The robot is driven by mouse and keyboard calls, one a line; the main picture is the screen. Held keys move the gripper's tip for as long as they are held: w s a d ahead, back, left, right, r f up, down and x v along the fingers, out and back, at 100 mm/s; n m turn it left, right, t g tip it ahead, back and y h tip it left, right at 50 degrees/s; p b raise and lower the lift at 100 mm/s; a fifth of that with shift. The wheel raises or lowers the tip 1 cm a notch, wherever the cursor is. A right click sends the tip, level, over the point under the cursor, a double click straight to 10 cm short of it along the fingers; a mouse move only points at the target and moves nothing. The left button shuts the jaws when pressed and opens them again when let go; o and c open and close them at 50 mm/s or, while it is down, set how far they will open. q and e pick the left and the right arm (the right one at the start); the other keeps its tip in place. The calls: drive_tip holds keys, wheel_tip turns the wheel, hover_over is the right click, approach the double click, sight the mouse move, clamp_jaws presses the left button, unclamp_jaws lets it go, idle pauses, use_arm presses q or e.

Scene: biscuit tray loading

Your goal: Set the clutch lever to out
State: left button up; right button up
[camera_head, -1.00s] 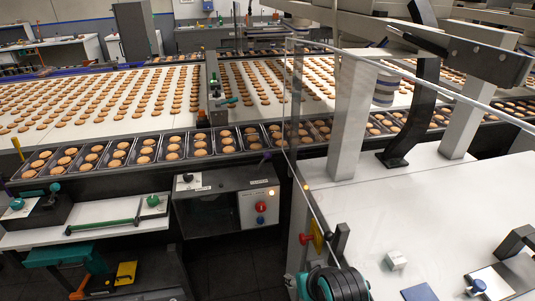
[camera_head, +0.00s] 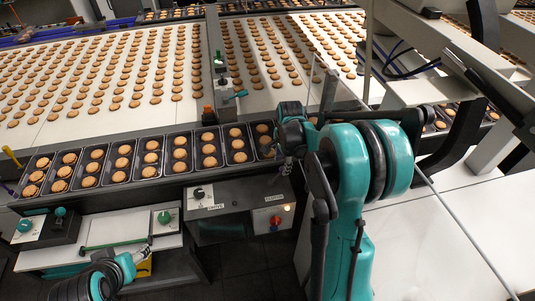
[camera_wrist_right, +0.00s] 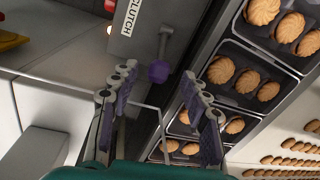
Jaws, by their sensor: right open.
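The clutch lever (camera_wrist_right: 165,48) is a short grey rod with a purple knob (camera_wrist_right: 160,71), beside the CLUTCH label (camera_wrist_right: 131,17) on the grey control box (camera_wrist_right: 175,12). My right gripper (camera_wrist_right: 157,76) is open, its dark purple finger pads apart on either side of the knob in the right wrist view. Contact with the knob cannot be told. In the head view my right gripper (camera_head: 286,160) is at the box's back right and hides most of the lever; the control box (camera_head: 235,205) shows below it. My left gripper (camera_head: 144,254) is low at the left, near a green bar; its opening is unclear.
Trays of biscuits (camera_head: 180,153) line the conveyor just behind the box. The box front has a red knob (camera_head: 275,219) and a lit lamp (camera_head: 287,208). A green bar (camera_head: 112,246) lies on the left white shelf. White worktop (camera_head: 450,230) lies at the right.

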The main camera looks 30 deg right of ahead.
sight(281, 172)
drive_tip(key=shift+w+f, duration=0.2)
drive_tip(key=shift+f, duration=0.05)
drive_tip(key=f, duration=0.2)
drive_tip(key=f+b, duration=0.1)
drive_tip(key=f, duration=0.2)
drive_tip(key=f+b, duration=0.1)
drive_tip(key=f, duration=0.1)
drive_tip(key=shift+w+f, duration=0.15)
drive_tip(key=shift+w, duration=0.15)
clamp_jaws()
